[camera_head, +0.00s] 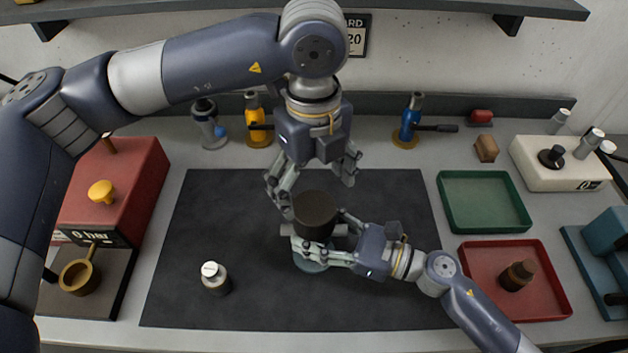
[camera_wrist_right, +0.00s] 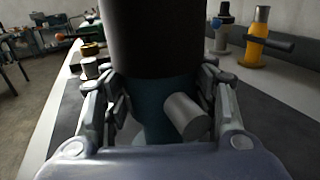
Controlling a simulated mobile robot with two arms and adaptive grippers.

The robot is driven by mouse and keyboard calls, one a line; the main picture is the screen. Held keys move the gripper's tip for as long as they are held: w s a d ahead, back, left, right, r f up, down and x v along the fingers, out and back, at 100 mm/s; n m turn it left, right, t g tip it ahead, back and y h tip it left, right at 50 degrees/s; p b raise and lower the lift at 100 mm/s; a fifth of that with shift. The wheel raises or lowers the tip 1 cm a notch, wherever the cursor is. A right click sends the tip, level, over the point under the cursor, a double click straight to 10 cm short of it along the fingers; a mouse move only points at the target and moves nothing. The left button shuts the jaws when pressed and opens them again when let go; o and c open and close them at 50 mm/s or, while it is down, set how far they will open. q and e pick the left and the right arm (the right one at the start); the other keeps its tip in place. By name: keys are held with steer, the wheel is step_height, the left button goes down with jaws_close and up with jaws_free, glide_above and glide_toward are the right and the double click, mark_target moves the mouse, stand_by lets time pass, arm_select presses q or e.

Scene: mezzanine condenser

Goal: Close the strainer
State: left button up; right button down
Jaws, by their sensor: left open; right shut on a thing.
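The strainer's teal body (camera_wrist_right: 150,115) stands upright on the dark mat, with grey pipe stubs at its sides; it also shows in the head view (camera_head: 309,266). A wide dark cylindrical cap (camera_head: 315,213) sits over its top and fills the upper middle of the right wrist view (camera_wrist_right: 152,40). I cannot tell if the cap is fully seated. My right gripper (camera_head: 318,240) is shut on the strainer body from the right, just below the cap. My left gripper (camera_head: 315,185) is open, pointing down just above the cap with a finger on either side.
A small white-capped bottle (camera_head: 214,279) stands on the mat (camera_head: 390,295) at left front. A red box (camera_head: 125,185) is at left, green (camera_head: 484,203) and red (camera_head: 480,300) trays at right. Valves, blue (camera_head: 411,120) and yellow (camera_head: 256,122), stand behind. The mat's front is mostly clear.

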mark_target(314, 206)
arm_select(q)
steer(key=shift+n, duration=1.1)
steer(key=shift+f, duration=3.95)
steer(key=shift+c, duration=0.2)
